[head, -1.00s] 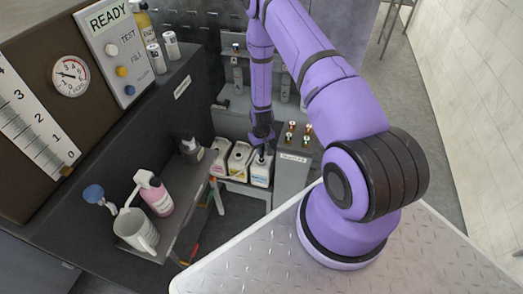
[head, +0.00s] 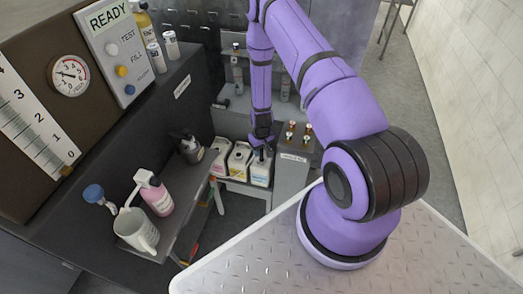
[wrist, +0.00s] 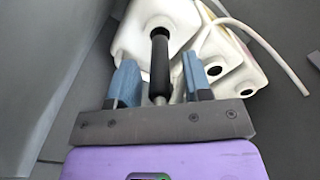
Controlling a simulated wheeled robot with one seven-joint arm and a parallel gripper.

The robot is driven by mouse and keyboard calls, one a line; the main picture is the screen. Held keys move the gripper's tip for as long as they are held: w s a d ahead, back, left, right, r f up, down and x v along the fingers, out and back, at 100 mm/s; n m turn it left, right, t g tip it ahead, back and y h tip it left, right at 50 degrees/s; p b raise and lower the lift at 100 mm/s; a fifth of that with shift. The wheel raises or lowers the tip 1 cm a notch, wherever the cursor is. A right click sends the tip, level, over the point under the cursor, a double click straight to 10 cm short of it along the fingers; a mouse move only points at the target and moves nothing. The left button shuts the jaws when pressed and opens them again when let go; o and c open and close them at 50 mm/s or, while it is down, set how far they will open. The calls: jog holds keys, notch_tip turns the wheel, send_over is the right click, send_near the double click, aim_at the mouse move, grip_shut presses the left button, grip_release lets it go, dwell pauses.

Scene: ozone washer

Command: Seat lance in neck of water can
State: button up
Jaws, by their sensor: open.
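The lance's black grip (wrist: 160,64), with a metal end towards the camera, stands between the fingers of my gripper (wrist: 160,82) in the wrist view. The fingers are open, with a gap on each side of it. The grip's far end meets the top of a white can (wrist: 130,40); I cannot tell how deep it sits in the neck. In the head view my gripper (head: 263,143) is above the rightmost white can (head: 261,172), which I take for the water can. The fingers and lance are too small there to tell apart.
Two more white cans, one with a pink label (head: 220,158) and one with a yellow label (head: 239,162), stand to the left. Open necks (wrist: 246,92) and a pale hose (wrist: 265,45) show at right in the wrist view. A grey cabinet (head: 289,182) stands close on the right.

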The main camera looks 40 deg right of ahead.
notch_tip(320, 180, up, 12)
dwell(0.5)
jog(key=s+a+r+t, duration=0.1)
jog(key=a+r, duration=0.3)
jog(key=r, duration=1.4)
jog(key=s+a+r+t, duration=0.2)
jog(key=a+r, duration=0.1)
jog(key=r, duration=1.4)
jog(key=s+a+r+t, duration=0.1)
jog(key=s+a+r, duration=0.2)
jog(key=s+r, duration=0.5)
jog(key=s+a+r+n+t, duration=0.1)
jog(key=s+a+r, duration=0.2)
jog(key=s+r, duration=0.6)
jog(key=s, duration=0.6)
jog(key=shift+s, duration=0.25)
